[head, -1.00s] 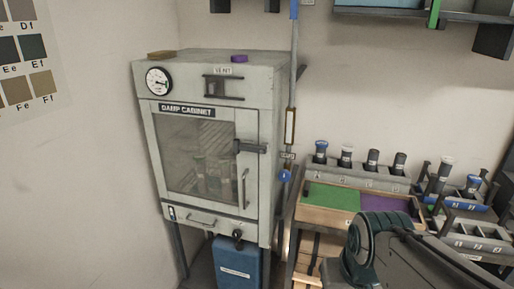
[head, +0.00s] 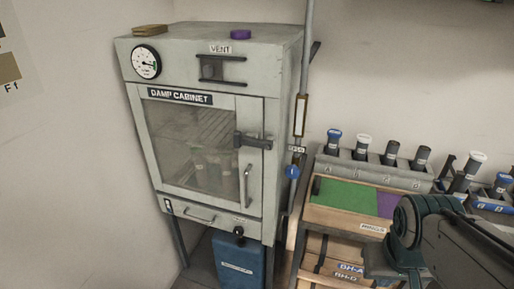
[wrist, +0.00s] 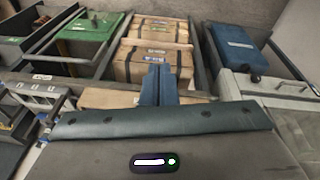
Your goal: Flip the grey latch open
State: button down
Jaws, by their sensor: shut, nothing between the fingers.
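The damp cabinet (head: 190,120) is pale grey and stands against the wall at the left of the head view. Its windowed door looks shut. The dark grey latch (head: 252,141) lies level across the right edge of the door, above the vertical door handle (head: 245,186). My arm shows at the lower right of the head view, well right of the latch, with the fingertips out of sight there. In the wrist view my gripper (wrist: 159,84) is shut and empty, over wooden boxes. The latch does not show in the wrist view.
A blue bin (head: 238,262) stands beneath the cabinet. A pole with a blue knob (head: 292,172) rises beside the cabinet's right side.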

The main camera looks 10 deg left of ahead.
jog(key=w+f+n+h+b, duration=0.3)
jog(key=w+n+h, duration=0.35)
jog(key=n, duration=0.35)
jog(key=w+a+n+t+h+b, duration=0.2)
jog(key=w+a+n+t+h, duration=0.2)
jog(key=w+a+n+t, duration=0.55)
jog(key=a+n+t+y+b, duration=0.1)
jog(key=a+n+t+y, duration=0.3)
jog(key=a, duration=0.9)
jog(key=a+n+t+y+b, duration=0.1)
jog(key=a+n+t+y, duration=0.4)
jog(key=a+n, duration=0.5)
jog(key=a, duration=0.3)
jog(key=shift+w+y, duration=0.15)
jog(key=shift+y, duration=0.2)
jog(key=shift+w+n, duration=0.1)
jog(key=shift+n, duration=0.15)
